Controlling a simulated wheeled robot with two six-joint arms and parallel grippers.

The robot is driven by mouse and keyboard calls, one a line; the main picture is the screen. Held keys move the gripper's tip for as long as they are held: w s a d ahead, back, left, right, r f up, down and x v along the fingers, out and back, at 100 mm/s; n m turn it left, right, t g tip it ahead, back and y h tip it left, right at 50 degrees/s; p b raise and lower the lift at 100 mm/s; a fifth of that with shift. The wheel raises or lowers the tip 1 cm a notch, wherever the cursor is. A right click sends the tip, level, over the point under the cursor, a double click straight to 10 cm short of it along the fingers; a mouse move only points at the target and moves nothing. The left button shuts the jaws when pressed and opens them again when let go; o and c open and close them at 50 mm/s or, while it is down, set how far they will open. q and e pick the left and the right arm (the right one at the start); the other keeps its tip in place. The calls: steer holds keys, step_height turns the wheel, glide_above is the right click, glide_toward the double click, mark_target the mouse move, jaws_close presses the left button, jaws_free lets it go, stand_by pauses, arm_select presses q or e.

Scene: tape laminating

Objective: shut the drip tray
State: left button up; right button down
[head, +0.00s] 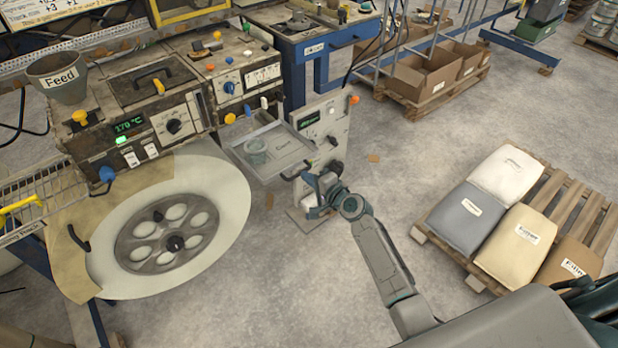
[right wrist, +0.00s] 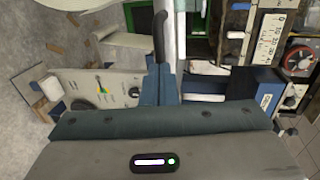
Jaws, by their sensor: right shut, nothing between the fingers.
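The drip tray (head: 262,158) is a shallow light-grey tray that sticks out from the front of the machine in the head view. In the right wrist view, the shut fingers (right wrist: 160,85) show dark blue in front of a panel. My left gripper is not in view.
An upright control panel (head: 326,120) with knobs stands right beside the tray. A large white reel (head: 215,190) is on the left, below the heater box (head: 135,110). A pallet (head: 590,212) with sacks lies to the right. The floor between is mostly clear.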

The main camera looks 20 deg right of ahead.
mark_target(275, 150)
arm_select(q)
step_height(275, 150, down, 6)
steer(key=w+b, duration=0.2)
steer(key=b, duration=0.5)
arm_select(e)
steer(key=r+x, duration=0.1)
steer(key=x, duration=0.3)
steer(key=r+x, duration=0.1)
steer(key=x, duration=0.4)
steer(key=r+x, duration=0.1)
steer(key=x, duration=0.4)
steer(key=shift+w+a+f, duration=0.1)
steer(key=shift+w, duration=0.45)
steer(key=x, duration=0.1)
steer(key=b+x, duration=0.1)
steer(key=shift+w+a, duration=0.1)
steer(key=shift+w, duration=0.3)
steer(key=shift+r, duration=0.6)
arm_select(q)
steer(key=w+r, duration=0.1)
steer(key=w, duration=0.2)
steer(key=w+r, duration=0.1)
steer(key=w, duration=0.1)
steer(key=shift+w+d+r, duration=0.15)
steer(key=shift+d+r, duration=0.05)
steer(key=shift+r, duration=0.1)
